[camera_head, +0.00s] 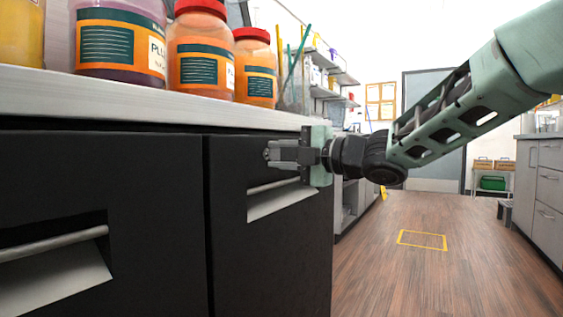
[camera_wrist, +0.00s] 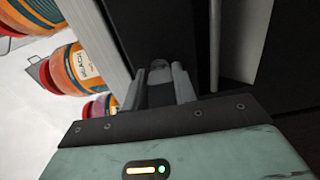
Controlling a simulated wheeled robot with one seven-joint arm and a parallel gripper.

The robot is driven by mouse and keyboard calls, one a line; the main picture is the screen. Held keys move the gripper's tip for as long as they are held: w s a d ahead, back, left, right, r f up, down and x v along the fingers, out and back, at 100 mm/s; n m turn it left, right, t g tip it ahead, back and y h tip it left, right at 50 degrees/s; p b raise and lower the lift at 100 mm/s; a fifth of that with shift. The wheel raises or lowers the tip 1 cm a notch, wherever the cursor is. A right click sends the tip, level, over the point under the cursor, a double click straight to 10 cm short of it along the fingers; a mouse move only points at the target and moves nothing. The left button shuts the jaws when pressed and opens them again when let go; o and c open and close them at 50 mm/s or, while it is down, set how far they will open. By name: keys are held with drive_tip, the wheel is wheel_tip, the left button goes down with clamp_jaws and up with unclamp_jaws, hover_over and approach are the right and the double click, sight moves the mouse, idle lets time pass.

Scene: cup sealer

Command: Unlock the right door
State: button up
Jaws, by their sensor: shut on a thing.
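The right door (camera_head: 290,255) is a black cabinet front under the counter, and it looks closed. It has a recessed pale bar handle (camera_head: 275,185). My gripper (camera_head: 270,153) is at the upper part of this door, above the handle. In the wrist view my gripper (camera_wrist: 172,76) has its two fingers close together around a small grey lock piece (camera_wrist: 160,66) on the dark door face. The fingers largely hide the lock piece, and I cannot tell how far it is turned.
The left door (camera_head: 100,190) with its own handle looks closed. Jars with red lids (camera_head: 200,50) stand on the pale countertop (camera_head: 150,105) above. Grey drawers (camera_head: 550,180) stand at the far right.

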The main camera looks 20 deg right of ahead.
drive_tip(key=shift+o, duration=0.2)
idle(0.4)
drive_tip(key=o, duration=1)
drive_tip(key=shift+c, duration=0.2)
drive_tip(key=p+v, duration=0.5)
drive_tip(key=v, duration=1.2)
drive_tip(key=shift+s, duration=0.2)
drive_tip(key=shift+d, duration=0.15)
